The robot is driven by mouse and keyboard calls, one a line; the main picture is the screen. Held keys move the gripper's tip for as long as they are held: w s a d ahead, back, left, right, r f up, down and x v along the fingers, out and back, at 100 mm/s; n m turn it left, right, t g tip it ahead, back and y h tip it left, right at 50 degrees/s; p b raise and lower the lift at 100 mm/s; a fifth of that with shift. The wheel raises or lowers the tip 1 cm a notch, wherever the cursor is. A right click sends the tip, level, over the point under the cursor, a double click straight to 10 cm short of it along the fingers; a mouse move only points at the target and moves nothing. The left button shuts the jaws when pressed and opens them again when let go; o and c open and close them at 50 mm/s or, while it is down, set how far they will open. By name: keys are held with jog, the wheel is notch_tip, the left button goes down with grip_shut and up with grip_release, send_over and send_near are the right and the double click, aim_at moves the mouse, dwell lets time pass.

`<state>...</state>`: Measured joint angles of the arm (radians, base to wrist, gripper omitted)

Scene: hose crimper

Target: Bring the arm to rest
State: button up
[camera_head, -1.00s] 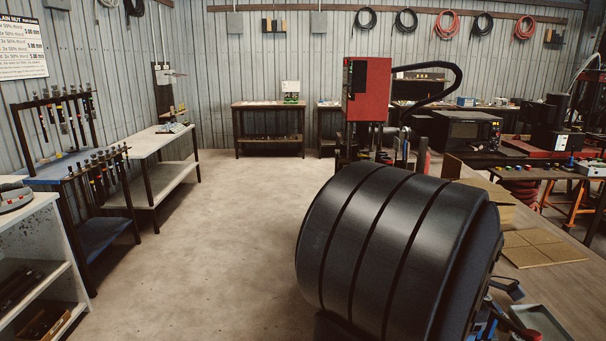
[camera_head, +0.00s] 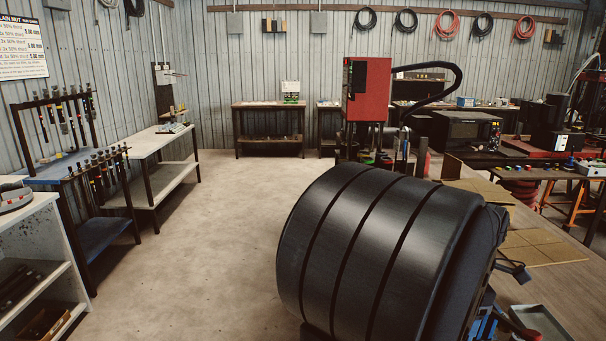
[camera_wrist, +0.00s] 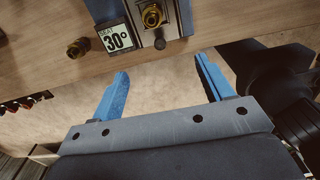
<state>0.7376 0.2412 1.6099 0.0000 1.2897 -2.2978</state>
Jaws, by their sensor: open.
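My gripper (camera_wrist: 162,68) shows in the wrist view. Its two blue fingers stand wide apart with nothing between them, only wooden surface and floor behind. Past the fingertips is the edge of a wooden bench (camera_wrist: 225,25). In the head view a large black ridged part of my arm fills the lower right and hides much of the bench; I cannot make out the gripper clearly there.
The workbench (camera_head: 575,285) on the right holds cardboard squares (camera_head: 540,247) and a grey tray (camera_head: 541,322). A red machine (camera_head: 367,90) stands behind my arm. Tool racks (camera_head: 58,120) and a shelf (camera_head: 40,225) line the left. The floor (camera_head: 215,230) between is clear.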

notch_tip(320, 180, down, 8)
jog(key=shift+r, duration=0.25)
dwell(0.4)
notch_tip(320, 180, up, 8)
notch_tip(320, 180, down, 9)
jog(key=shift+r, duration=0.1)
jog(key=d, duration=0.4)
jog(key=shift+d+f, duration=0.3)
jog(key=shift+f, duration=0.05)
jog(key=shift+d, duration=0.55)
